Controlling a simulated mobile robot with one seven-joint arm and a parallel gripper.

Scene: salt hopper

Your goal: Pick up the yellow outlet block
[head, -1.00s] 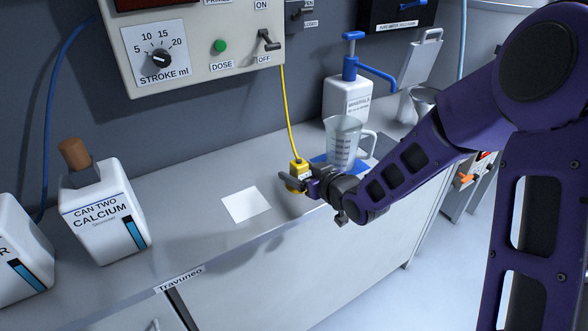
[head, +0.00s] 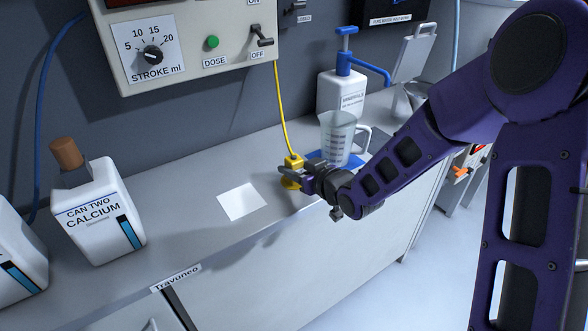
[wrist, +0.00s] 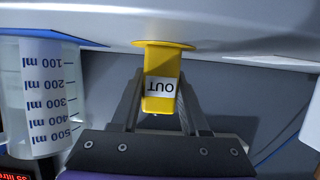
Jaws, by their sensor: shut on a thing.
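In the wrist view the yellow outlet block (wrist: 161,75) shows an "OUT" label, upside down in the picture, and a wider yellow flange at one end. My gripper (head: 290,172) is shut on it from the right, and it shows in the wrist view too (wrist: 160,100), with a finger on each side of the block. The flange is close to the counter surface; I cannot tell whether it touches.
A clear measuring jug (head: 337,138) stands on a blue mat just behind my gripper. A white bottle with a blue pump (head: 342,92) is behind it. A white square (head: 241,201) lies on the counter to the left. A calcium can (head: 97,215) stands further left.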

